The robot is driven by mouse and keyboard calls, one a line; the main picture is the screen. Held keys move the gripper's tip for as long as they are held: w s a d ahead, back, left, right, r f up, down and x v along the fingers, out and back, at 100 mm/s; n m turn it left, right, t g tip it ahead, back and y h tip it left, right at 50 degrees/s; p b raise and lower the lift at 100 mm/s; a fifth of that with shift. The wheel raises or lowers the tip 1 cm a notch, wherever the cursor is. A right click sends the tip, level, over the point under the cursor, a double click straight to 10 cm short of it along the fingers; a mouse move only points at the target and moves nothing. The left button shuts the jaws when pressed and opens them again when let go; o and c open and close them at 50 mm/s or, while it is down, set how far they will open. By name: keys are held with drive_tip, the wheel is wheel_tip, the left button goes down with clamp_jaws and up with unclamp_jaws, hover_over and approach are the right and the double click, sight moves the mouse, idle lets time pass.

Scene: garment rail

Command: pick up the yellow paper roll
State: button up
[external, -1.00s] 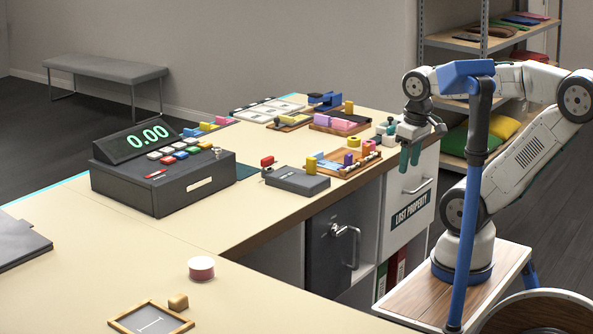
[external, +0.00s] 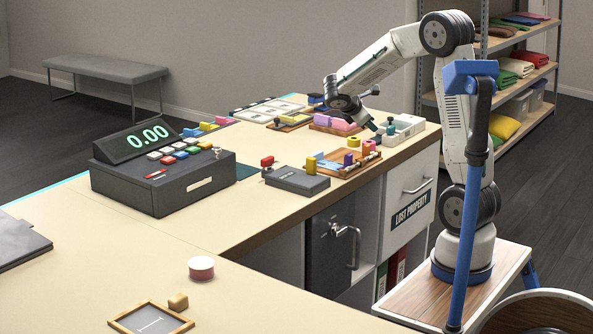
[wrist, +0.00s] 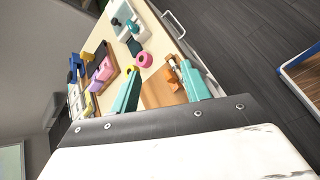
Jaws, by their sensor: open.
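A small yellow roll (external: 354,142) stands on the counter at the back edge of a wooden tray in the external view. In the external view my gripper (external: 372,125) hangs above the counter, behind and above the tray; one teal finger shows clearly.
The wooden tray (external: 345,172) holds several small coloured items close to the roll. A white tray (external: 410,124) stands to the right near the counter's end. A pink-topped tray (external: 335,127) lies behind, and a dark grey box (external: 297,181) stands to the left.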

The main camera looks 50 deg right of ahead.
sight(353, 138)
drive_tip(key=w+d+f+n+h, duration=0.1)
drive_tip(key=w+d+f+n, duration=0.2)
drive_tip(key=w, duration=0.1)
drive_tip(key=w+d+f+n+t, duration=0.1)
drive_tip(key=w+d+f+n, duration=0.1)
drive_tip(key=w+d+f, duration=0.1)
drive_tip(key=w+d+f+n+t+h, duration=0.1)
drive_tip(key=w+d+f+n, duration=0.1)
drive_tip(key=w, duration=0.4)
drive_tip(key=shift+w+d+f+n+h, duration=0.1)
drive_tip(key=shift+d+f+n+h, duration=0.1)
drive_tip(key=shift+f+n, duration=0.35)
drive_tip(key=shift+w+d+f+n+h, duration=0.1)
drive_tip(key=shift+d+f+n, duration=0.15)
drive_tip(key=shift+f, duration=0.5)
drive_tip(key=x, duration=0.7)
drive_tip(key=shift+w+d+f, duration=0.1)
drive_tip(key=shift+d+f, duration=0.1)
drive_tip(key=shift+d, duration=0.1)
drive_tip(key=c, duration=0.6)
